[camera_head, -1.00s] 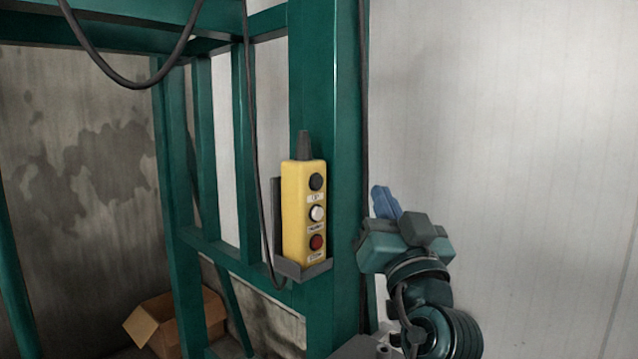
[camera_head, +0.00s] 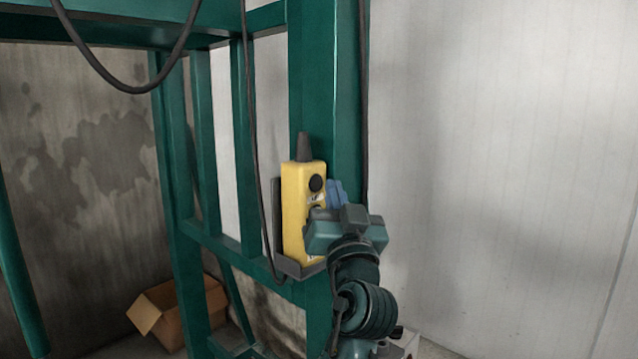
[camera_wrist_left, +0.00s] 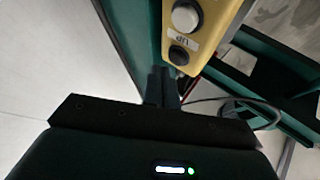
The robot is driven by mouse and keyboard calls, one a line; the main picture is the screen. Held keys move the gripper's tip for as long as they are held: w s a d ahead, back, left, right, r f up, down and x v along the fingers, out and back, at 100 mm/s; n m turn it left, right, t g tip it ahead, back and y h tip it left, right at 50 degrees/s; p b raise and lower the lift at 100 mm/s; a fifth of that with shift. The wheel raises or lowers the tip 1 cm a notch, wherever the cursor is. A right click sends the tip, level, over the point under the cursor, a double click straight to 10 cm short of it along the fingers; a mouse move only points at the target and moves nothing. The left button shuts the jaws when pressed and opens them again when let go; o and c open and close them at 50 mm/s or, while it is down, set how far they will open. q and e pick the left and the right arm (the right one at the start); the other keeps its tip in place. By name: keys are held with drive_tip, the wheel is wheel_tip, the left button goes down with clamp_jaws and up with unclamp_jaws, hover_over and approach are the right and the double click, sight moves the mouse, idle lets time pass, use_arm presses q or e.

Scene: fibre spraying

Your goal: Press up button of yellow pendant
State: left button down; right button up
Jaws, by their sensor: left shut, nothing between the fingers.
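The yellow pendant (camera_head: 294,215) stands upright in a grey holder on the green post. Its top black button (camera_head: 316,183) is visible, while the lower buttons are mostly hidden behind my left gripper (camera_head: 338,192). In the left wrist view the pendant (camera_wrist_left: 221,32) appears upside down, with the black button (camera_wrist_left: 178,54) by the "UP" label and a white button (camera_wrist_left: 186,17) beyond it. My left gripper's fingers (camera_wrist_left: 162,86) are shut and empty, close to the black button end. I cannot tell whether they touch it. My right gripper is out of view.
A green steel frame (camera_head: 325,80) carries the pendant. A black cable (camera_head: 250,130) hangs down left of it, and another loops at the upper left. An open cardboard box (camera_head: 178,312) is on the floor. The space before the pale wall (camera_head: 500,150) at right is clear.

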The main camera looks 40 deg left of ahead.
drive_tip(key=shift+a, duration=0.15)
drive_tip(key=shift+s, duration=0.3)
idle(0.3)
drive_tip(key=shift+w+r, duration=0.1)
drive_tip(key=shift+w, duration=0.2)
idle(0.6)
use_arm(q)
drive_tip(key=shift+a, duration=0.45)
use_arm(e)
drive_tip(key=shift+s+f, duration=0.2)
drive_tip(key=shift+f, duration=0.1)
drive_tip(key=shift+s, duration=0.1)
